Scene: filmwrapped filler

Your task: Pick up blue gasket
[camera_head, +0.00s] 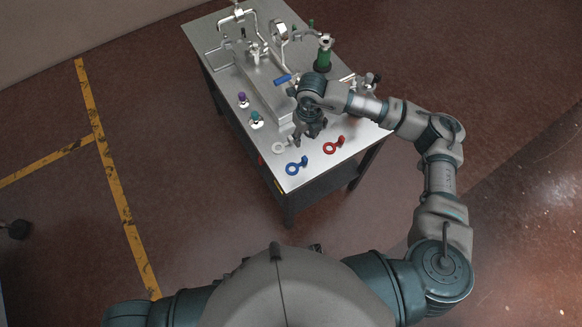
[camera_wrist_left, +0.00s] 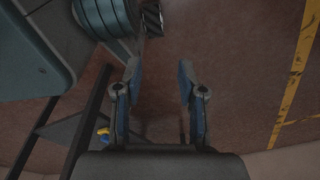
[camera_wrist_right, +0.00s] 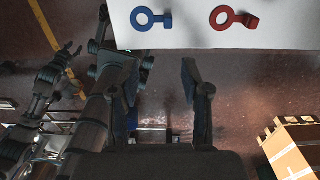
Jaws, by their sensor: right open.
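The blue gasket (camera_head: 299,164), a ring with a tab, lies flat near the front edge of the metal table (camera_head: 318,172). It also shows at the top of the right wrist view (camera_wrist_right: 154,19). My right gripper (camera_head: 310,132) hangs over the table beyond the gasket, apart from it. In the right wrist view its fingers (camera_wrist_right: 160,66) are open with nothing between them. My left gripper (camera_wrist_left: 159,70) is open and empty over the floor, and is out of the head view.
A red gasket (camera_head: 339,142) lies right of the blue one, and a white gasket (camera_head: 289,145) lies behind it. A silver fixture (camera_head: 268,85) with pipes, a green bottle (camera_head: 323,60) and small purple-topped (camera_head: 242,99) and teal-topped (camera_head: 255,117) pieces stand farther back.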

